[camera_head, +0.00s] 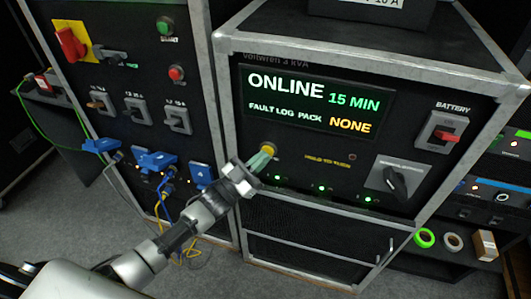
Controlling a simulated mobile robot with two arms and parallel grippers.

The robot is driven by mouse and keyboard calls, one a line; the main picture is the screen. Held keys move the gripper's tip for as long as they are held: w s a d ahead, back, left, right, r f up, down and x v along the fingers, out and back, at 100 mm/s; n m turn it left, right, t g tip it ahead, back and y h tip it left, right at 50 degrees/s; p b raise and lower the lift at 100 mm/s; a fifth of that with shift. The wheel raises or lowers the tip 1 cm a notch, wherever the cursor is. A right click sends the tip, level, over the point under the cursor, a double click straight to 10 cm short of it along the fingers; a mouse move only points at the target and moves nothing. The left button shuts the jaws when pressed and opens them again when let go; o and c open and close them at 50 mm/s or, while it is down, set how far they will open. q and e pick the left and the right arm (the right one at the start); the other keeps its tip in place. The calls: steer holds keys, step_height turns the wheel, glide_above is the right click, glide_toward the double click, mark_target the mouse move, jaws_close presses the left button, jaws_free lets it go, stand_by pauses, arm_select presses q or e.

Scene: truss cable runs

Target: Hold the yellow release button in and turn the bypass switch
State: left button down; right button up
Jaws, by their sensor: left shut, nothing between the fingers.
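The yellow release button (268,149) is on the front panel of the UPS cabinet, below the lit display. My left gripper (262,159) is shut and empty, with its fingertips at the button and partly covering it. Whether the button is pressed in cannot be told from this view. The bypass switch (397,181) is a black rotary knob on a grey plate at the panel's lower right, its handle slanted. Nothing touches it. My right gripper is not in view.
The display (310,101) reads ONLINE, 15 MIN. A red battery switch (442,133) sits above the bypass switch. Left stands a distribution panel with blue sockets (157,161) and hanging cables. Tape rolls (425,238) lie on a shelf at lower right.

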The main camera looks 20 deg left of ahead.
arm_select(q)
steer(key=shift+s+d+r, duration=0.1)
steer(key=shift+s+r, duration=0.05)
steer(key=shift+r, duration=0.05)
stand_by(0.7)
steer(key=shift+s+f, duration=0.1)
steer(key=shift+s, duration=0.05)
steer(key=s, duration=0.5)
steer(key=shift+f, duration=0.1)
stand_by(0.5)
